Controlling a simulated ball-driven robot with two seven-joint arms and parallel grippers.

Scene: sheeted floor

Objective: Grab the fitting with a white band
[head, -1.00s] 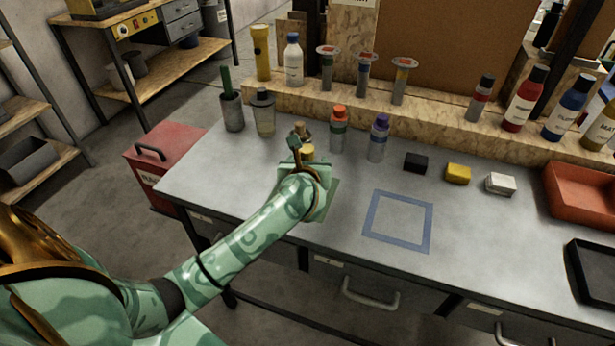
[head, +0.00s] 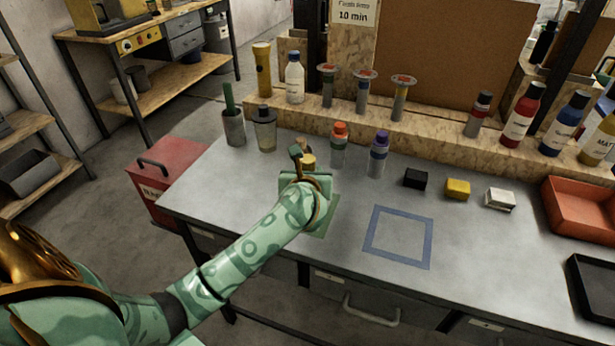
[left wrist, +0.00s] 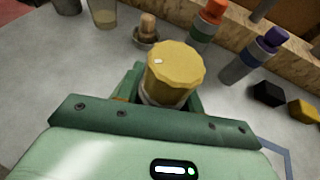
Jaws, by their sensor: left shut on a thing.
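My left gripper (head: 305,182) is over the near left part of the bench. It is shut on a fitting with a yellow cap (head: 308,160), which stands upright between the jaws. In the left wrist view the yellow cap (left wrist: 175,68) is large, with a pale whitish ring just under it; the jaws hide the lower body. An orange-capped fitting (head: 339,146) with a green band and a purple-capped fitting (head: 379,155) with a blue band stand to the right, apart from the gripper. My right gripper is not in view.
A small wooden-knobbed item (left wrist: 147,30) stands just behind the held fitting. A grey cup (head: 234,128) and a jar (head: 265,130) are further left. A blue square outline (head: 428,240) on the bench is empty.

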